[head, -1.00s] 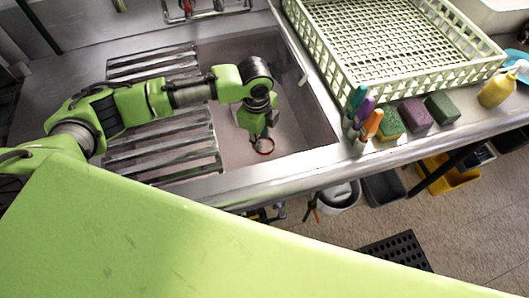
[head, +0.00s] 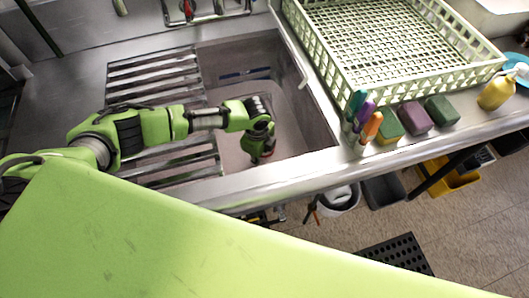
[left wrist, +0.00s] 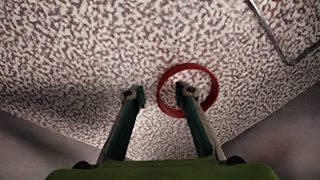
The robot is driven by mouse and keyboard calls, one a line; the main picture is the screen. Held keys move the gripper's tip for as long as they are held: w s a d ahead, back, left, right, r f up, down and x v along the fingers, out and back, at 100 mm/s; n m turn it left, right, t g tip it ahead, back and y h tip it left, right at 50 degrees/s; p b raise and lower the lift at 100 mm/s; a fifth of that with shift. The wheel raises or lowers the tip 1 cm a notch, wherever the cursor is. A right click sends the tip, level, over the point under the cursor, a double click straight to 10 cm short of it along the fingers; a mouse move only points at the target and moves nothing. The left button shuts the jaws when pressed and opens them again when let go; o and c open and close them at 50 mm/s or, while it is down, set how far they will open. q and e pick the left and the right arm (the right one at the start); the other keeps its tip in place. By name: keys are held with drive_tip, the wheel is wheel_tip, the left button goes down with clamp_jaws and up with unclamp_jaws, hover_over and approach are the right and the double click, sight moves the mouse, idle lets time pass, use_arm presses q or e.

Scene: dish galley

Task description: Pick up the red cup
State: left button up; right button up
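The red cup (head: 267,155) is low in the sink, mostly hidden behind my left gripper in the head view, where only a bit of red shows. In the left wrist view its red rim (left wrist: 208,77) is a ring right of centre, seen from above. My left gripper (head: 260,157) reaches down into the sink. I cannot tell whether the finger touches the cup. My right gripper is not in view.
The sink's walls (head: 312,110) surround the gripper, and a metal slatted rack (head: 150,75) covers its left part under my arm. A pale green dish rack (head: 345,75), markers (head: 371,126), sponges (head: 414,116) and a yellow bottle (head: 496,92) stand on the right counter.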

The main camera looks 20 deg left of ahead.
use_arm(q)
clamp_jaws()
